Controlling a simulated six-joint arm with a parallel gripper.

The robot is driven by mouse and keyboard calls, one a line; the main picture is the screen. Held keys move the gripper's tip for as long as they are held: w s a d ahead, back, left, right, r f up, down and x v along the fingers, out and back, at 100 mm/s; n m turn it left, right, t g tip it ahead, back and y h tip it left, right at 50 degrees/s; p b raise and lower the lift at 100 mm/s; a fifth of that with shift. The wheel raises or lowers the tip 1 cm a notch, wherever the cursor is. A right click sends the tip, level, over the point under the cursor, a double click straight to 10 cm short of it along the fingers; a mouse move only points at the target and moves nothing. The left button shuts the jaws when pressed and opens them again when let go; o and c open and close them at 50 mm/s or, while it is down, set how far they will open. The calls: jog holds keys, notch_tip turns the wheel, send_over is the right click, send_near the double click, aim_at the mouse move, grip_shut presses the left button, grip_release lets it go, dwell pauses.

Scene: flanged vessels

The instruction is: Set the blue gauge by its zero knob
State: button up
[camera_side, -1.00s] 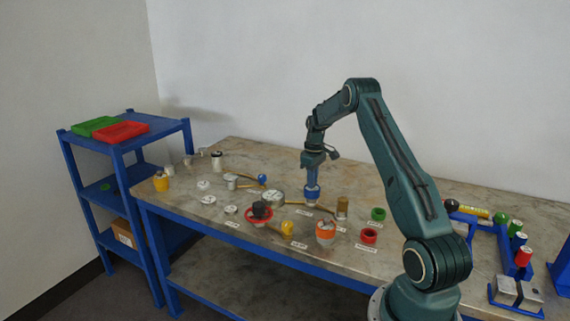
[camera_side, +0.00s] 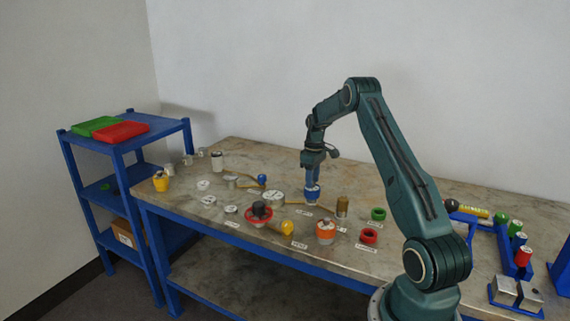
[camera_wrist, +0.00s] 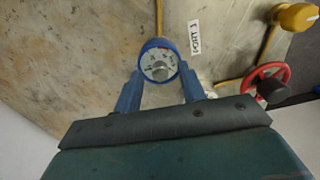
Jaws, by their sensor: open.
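The blue gauge (camera_wrist: 158,62) is a round blue-rimmed dial with a white face, seen face-on between my fingertips in the wrist view. In the side view the blue gauge (camera_side: 312,197) stands on the bench under my gripper. My gripper (camera_side: 312,186) points straight down over it. In the wrist view the blue fingers of my gripper (camera_wrist: 158,82) are apart, one on each side of the gauge. I cannot tell whether they touch its rim. The zero knob cannot be clearly made out; a grey shape shows on the dial face. The needle reading is too small to tell.
A red handwheel (camera_side: 259,214) with a dark hub, a yellow knob (camera_side: 287,228), an orange-banded vessel (camera_side: 326,232) and a brass cylinder (camera_side: 342,206) stand nearby. A white-faced round gauge (camera_side: 273,198) is to the left. A PORT 3 label (camera_wrist: 195,37) lies beside the blue gauge.

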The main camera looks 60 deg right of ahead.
notch_tip(320, 180, up, 14)
jog(key=shift+d+f, duration=0.15)
jog(key=shift+f, duration=0.1)
dwell(0.3)
jog(key=s+a+r+t, duration=0.1)
jog(key=a+r, duration=0.4)
jog(key=a, duration=0.3)
jog(key=a+r+h, duration=0.1)
jog(key=a+r, duration=0.3)
jog(key=a, duration=0.5)
jog(key=s+a+r+t, duration=0.1)
jog(key=a+r, duration=0.4)
jog(key=a, duration=0.3)
jog(key=s+a+f+t, duration=0.1)
jog(key=s+a+f, duration=0.1)
jog(key=s+a, duration=0.7)
jog(key=s+a+f+t, duration=0.2)
jog(key=s+a, duration=0.7)
jog(key=s, duration=0.1)
jog(key=shift+a+n+t+y, duration=0.2)
jog(key=shift+n+t+y, duration=0.1)
jog(key=shift+y, duration=0.1)
jog(key=shift+o, duration=0.5)
